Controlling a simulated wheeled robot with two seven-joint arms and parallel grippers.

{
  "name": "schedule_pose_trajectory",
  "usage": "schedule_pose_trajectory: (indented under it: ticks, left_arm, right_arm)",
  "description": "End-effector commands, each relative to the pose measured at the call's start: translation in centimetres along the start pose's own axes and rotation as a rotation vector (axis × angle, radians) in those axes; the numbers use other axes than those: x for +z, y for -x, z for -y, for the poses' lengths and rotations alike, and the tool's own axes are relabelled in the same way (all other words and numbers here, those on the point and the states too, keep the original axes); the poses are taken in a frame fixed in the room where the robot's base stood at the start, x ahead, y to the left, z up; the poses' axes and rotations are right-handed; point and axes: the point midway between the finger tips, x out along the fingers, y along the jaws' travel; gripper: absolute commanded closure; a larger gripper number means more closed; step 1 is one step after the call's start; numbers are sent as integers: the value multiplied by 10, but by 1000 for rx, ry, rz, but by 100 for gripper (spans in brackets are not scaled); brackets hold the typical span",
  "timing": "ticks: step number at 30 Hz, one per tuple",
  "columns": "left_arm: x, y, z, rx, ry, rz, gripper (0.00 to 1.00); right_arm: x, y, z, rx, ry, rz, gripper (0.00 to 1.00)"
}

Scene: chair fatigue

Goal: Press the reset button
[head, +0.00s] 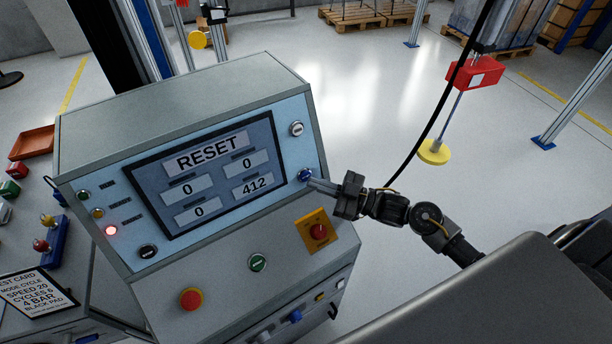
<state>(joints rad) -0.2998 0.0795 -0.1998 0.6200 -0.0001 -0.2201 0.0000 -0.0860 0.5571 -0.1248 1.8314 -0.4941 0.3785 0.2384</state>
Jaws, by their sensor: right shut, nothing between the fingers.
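The control panel (291,160) has a tilted screen (209,170) that reads RESET at the top, with 0, 0, 0 and 412 below. The button is partly hidden by the fingertips. A light round button (296,129) is above it, and a black one (148,252) is below the screen's left end. A red lamp (110,231) is lit at the left. My left gripper is not in view.
A yellow plate with a red switch (318,232), a green button (258,263) and a red mushroom button (191,299) are on the lower panel. A test card (35,293) lies at left.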

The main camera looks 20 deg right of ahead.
Motion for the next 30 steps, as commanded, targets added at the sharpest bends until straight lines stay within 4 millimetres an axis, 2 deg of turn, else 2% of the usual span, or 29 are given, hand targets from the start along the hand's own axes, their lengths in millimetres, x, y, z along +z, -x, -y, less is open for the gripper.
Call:
schedule_pose_trajectory:
  ticks: [30]
  left_arm:
    - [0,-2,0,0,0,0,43]
  right_arm:
    - [4,-6,-4,0,0,0,100]
